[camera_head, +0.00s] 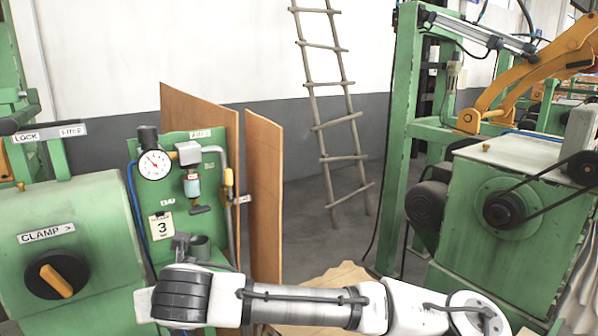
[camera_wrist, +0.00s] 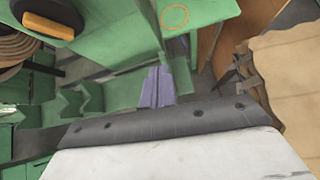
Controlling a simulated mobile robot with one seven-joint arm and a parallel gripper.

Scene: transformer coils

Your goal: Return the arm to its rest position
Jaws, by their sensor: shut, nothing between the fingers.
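My arm (camera_head: 310,306) reaches across the bottom of the head view from right to left. Its wrist end is in front of the green gauge panel (camera_head: 215,160) and beside the green clamp housing (camera_head: 75,225). In the wrist view my gripper (camera_wrist: 157,84) shows as two narrow greyish-purple fingers close together, shut and empty. Green machine surfaces lie beyond the fingers. In the head view the fingers are hard to make out against the panel's grey fittings.
A black knob with an orange handle (camera_head: 57,277) is on the clamp housing. A pressure gauge (camera_head: 154,164) tops the panel. Brown boards (camera_head: 264,190) stand behind it. A ladder (camera_head: 335,130) leans on the wall. A green motor machine (camera_head: 510,220) stands at right.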

